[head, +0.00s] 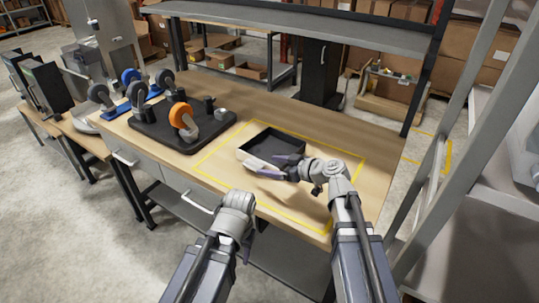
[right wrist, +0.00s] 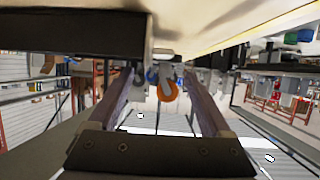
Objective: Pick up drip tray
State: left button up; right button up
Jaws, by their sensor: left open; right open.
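The drip tray, a shallow black open tray (head: 291,136), sits on the wooden workbench inside a yellow outlined rectangle and looks empty. My right gripper (head: 274,167) is open at the tray's near side; its arm hides part of that side and the near right corner. I cannot tell whether a finger touches the tray. In the right wrist view the two fingers of my right gripper (right wrist: 165,105) stand apart with nothing gripped between them. My left gripper (head: 247,246) is low in front of the bench, away from the tray, mostly hidden by its own wrist; it is open.
Blue-based dispensers (head: 134,86) stand farther left. A raised grey shelf (head: 300,22) runs along the back. The bench right of the tray is clear.

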aim_at(251, 163)
jog(key=shift+b+x, duration=1.5)
jog(key=shift+x, duration=2.5)
jog(key=shift+s, duration=0.1)
grip_shut()
